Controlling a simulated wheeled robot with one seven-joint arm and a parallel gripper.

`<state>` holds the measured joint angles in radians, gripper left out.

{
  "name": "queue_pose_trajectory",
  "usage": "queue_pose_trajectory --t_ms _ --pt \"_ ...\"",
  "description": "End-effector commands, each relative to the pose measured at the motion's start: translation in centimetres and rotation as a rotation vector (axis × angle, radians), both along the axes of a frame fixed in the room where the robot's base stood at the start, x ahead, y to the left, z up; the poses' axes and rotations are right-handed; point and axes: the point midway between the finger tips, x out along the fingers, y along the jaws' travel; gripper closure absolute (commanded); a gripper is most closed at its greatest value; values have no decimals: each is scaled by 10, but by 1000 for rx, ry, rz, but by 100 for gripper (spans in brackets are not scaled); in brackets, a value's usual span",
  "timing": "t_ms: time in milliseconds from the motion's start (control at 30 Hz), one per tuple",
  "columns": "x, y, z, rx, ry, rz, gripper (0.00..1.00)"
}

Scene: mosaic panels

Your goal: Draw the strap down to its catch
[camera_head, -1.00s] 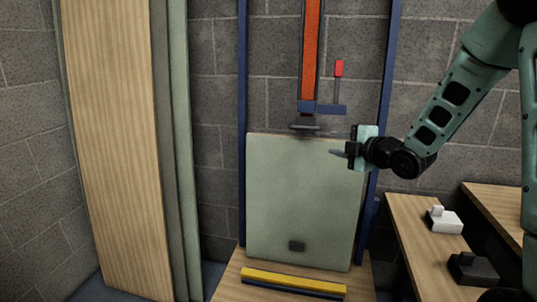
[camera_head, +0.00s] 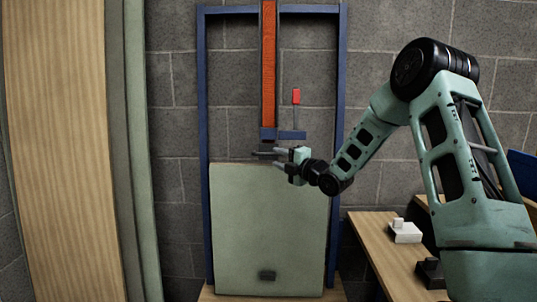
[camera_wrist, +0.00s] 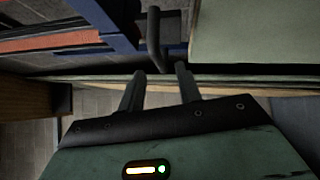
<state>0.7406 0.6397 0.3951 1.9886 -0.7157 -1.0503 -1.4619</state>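The orange-red strap (camera_head: 268,62) hangs vertically in a blue frame (camera_head: 204,120). A blue crossbar (camera_head: 291,135) with a red-tipped lever (camera_head: 296,97) is at its lower end. A dark bar (camera_wrist: 153,38) below it shows in the wrist view. My gripper (camera_head: 274,158) is just under the crossbar, above the pale green panel (camera_head: 268,215). In the wrist view, my gripper (camera_wrist: 163,88) has its two fingers apart, with the dark bar just ahead of the gap. I cannot tell whether they touch it.
Tall wood and green panels (camera_head: 60,150) lean at the left. A wooden bench (camera_head: 385,245) at the right holds a white block (camera_head: 405,232) and a dark block (camera_head: 430,272). A grey block wall is behind the frame.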

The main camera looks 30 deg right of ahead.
Motion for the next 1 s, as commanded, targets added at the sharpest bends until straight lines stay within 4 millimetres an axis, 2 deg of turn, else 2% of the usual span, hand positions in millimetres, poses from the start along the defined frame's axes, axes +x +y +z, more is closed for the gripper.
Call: queue_pose_trajectory --t_ms 100,300,700,733,833,1000 --pt "22 4 2 2 -2 0 66" --pt "46 9 3 0 -1 1 66" --pt "54 10 3 0 0 0 66" --pt "54 10 3 0 0 0 71" --pt "54 10 3 0 0 0 99" --pt "53 10 3 0 0 0 100"
